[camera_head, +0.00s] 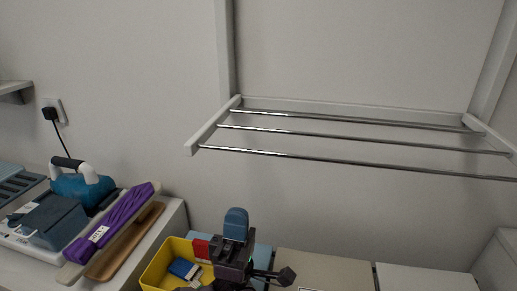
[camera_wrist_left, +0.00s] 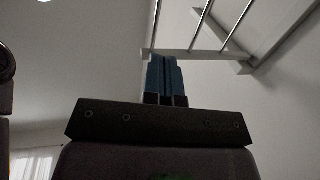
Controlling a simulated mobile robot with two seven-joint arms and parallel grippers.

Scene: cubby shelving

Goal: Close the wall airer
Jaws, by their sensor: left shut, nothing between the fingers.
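The wall airer (camera_head: 213,126) is folded out from the wall, with white side arms and several metal rods running across between them. Its near left corner hangs above and left of my left gripper in the head view. It also shows at the top of the left wrist view (camera_wrist_left: 198,52), past the fingertips. My left gripper (camera_head: 236,213) is below the airer, pointing up, with its blue fingers together and nothing held. In the left wrist view the fingers (camera_wrist_left: 164,62) appear close to the white side arm; I cannot tell whether they touch it. My right gripper is not in view.
A yellow bin (camera_head: 157,262) with small items stands below, beside my left gripper. At left, a counter holds a purple folded umbrella (camera_head: 112,220), a brown tray (camera_head: 125,243) and a blue appliance (camera_head: 82,187). A plugged socket (camera_head: 52,111) is on the wall.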

